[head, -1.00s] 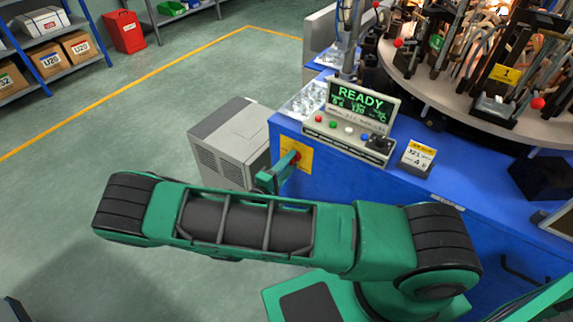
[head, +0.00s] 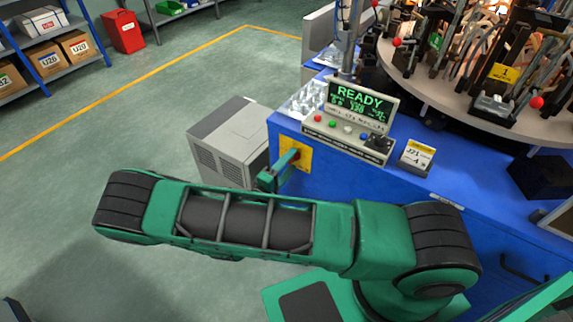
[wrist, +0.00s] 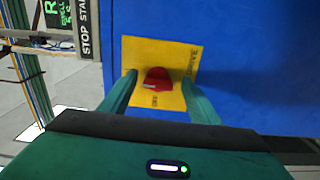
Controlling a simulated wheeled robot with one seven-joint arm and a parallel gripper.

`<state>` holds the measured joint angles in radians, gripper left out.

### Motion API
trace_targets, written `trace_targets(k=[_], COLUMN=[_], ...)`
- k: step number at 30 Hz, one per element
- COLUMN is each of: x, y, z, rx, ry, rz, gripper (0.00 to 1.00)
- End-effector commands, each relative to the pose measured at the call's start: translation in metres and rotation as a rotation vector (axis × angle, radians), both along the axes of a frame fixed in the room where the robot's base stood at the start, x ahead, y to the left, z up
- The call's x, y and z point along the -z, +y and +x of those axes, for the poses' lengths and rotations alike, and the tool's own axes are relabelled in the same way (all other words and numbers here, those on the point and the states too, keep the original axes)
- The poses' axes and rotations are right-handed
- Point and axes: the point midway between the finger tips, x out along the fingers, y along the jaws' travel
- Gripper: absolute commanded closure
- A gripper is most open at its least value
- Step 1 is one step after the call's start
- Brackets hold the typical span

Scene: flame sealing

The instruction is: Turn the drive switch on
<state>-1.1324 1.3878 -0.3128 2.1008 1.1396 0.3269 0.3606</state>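The drive switch appears to be a red rotary knob (wrist: 158,80) on a yellow plate (wrist: 178,54) on the side of the blue cabinet. A pale mark shows on the left part of the knob in the wrist view. My gripper (wrist: 159,83) is open, with one green finger on each side of the knob. Yellow plate shows between the knob and both fingers, so they seem apart from it. In the head view my gripper (head: 284,166) reaches up to the plate (head: 302,160), and the knob (head: 296,154) is partly hidden.
A control panel (head: 347,128) with a READY screen and several coloured buttons stands on the blue cabinet (head: 425,200) above the plate. A turntable (head: 440,85) with several tools is behind it. A grey box unit (head: 225,145) stands left of the cabinet. The floor at left is clear.

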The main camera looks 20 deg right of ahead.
Motion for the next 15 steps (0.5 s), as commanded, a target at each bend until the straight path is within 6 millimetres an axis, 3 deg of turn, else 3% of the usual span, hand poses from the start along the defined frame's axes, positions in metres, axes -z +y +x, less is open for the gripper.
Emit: trace_targets(k=[8,15], x=[-0.001,0.000], y=[0.010,0.044], z=[-0.005,-0.029], rx=[-0.006,-0.006], ry=[-0.002,-0.001], rz=[0.001,0.002], gripper=[0.44,0.44])
